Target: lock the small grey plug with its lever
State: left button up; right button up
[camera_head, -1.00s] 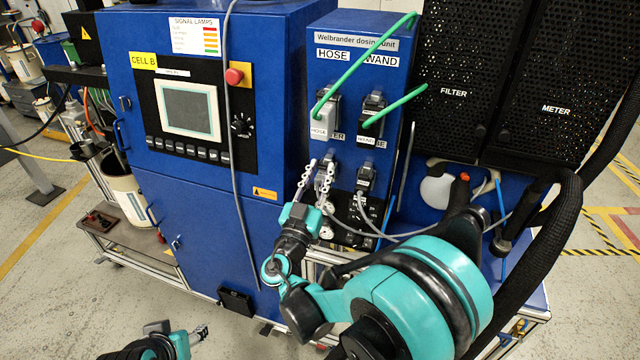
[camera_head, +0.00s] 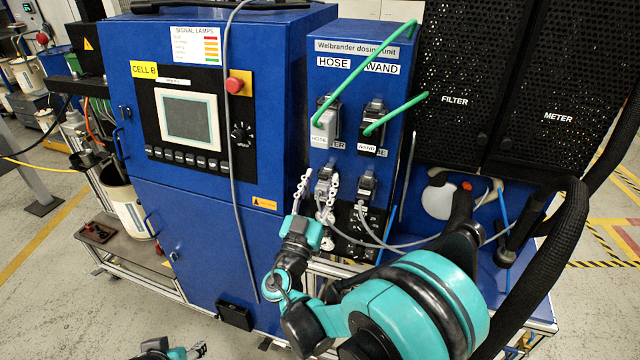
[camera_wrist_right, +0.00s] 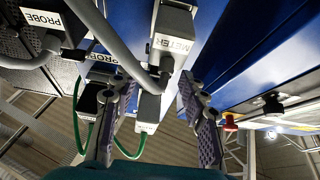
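The small grey plug (camera_head: 322,186), labelled METER, sits in the lower left socket of the blue dosing unit. It also shows at the top of the right wrist view (camera_wrist_right: 174,28), with its grey cable leaving it. My right gripper (camera_head: 318,192) is open in front of it, one finger to each side. In the right wrist view the gripper (camera_wrist_right: 156,92) has a clear gap between its fingers, with the plug just beyond the tips. I cannot make out the lever's position. My left gripper (camera_head: 196,350) is low at the bottom edge, too small to read.
The PROBE plug (camera_head: 367,187) is close by on the right. The HOSE plug (camera_head: 322,132) and WAND plug (camera_head: 370,140), with green hoses, are above. Grey cables hang below the sockets. The blue cabinet (camera_head: 200,240) stands to the left.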

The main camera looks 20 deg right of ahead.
jog(key=v, duration=1.2)
